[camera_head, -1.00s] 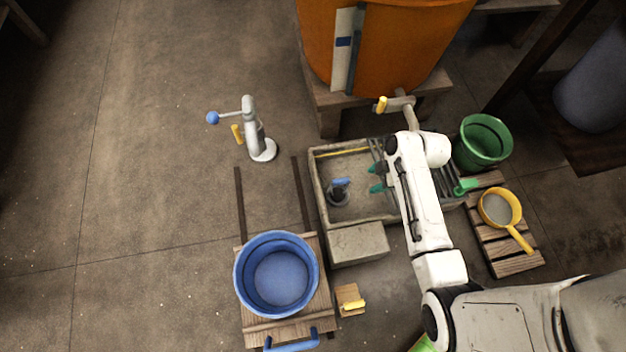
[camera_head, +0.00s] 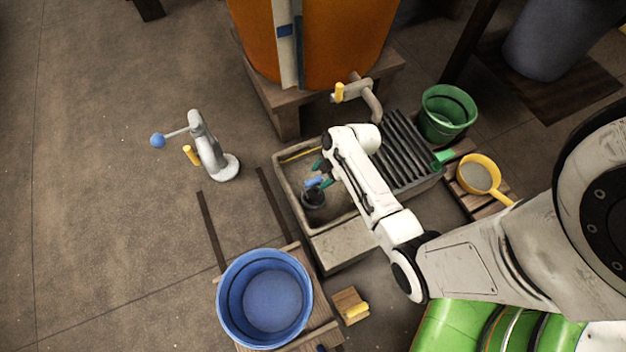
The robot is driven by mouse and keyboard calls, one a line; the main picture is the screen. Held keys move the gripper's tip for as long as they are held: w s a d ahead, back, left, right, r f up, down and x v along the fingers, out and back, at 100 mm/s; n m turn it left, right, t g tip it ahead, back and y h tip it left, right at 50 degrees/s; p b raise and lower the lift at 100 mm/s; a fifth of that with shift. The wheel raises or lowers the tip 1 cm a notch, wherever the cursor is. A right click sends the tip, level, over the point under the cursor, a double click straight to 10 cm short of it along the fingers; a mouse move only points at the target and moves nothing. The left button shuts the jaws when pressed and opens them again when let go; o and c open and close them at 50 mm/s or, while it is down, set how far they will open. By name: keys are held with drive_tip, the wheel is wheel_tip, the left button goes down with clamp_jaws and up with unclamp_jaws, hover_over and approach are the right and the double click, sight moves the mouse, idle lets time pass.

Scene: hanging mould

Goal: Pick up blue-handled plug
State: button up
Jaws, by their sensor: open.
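The blue-handled plug (camera_head: 313,195) stands in the left part of the grey stone sink (camera_head: 290,212). It has a dark round base and a bright blue handle (camera_head: 313,182) on top. My gripper (camera_head: 321,173) has green fingertips and is open. It is over the sink, right beside the blue handle, with one finger above it and one at its right in the picture. I cannot tell whether the fingers touch the handle. My white arm hides the middle of the sink.
A ribbed draining board (camera_head: 410,150) adjoins the sink. A tap (camera_head: 358,92) juts from the orange barrel (camera_head: 325,40) above. A blue tub (camera_head: 265,297), green bucket (camera_head: 446,113), yellow pan (camera_head: 478,174) and grey hand pump (camera_head: 210,150) stand around. The floor at left is clear.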

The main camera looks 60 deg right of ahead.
drive_tip(key=b+x, duration=0.2)
drive_tip(key=x, duration=0.2)
drive_tip(key=shift+a+f+b, duration=0.1)
drive_tip(key=shift+f+b, duration=0.2)
drive_tip(key=shift+b, duration=0.05)
clamp_jaws()
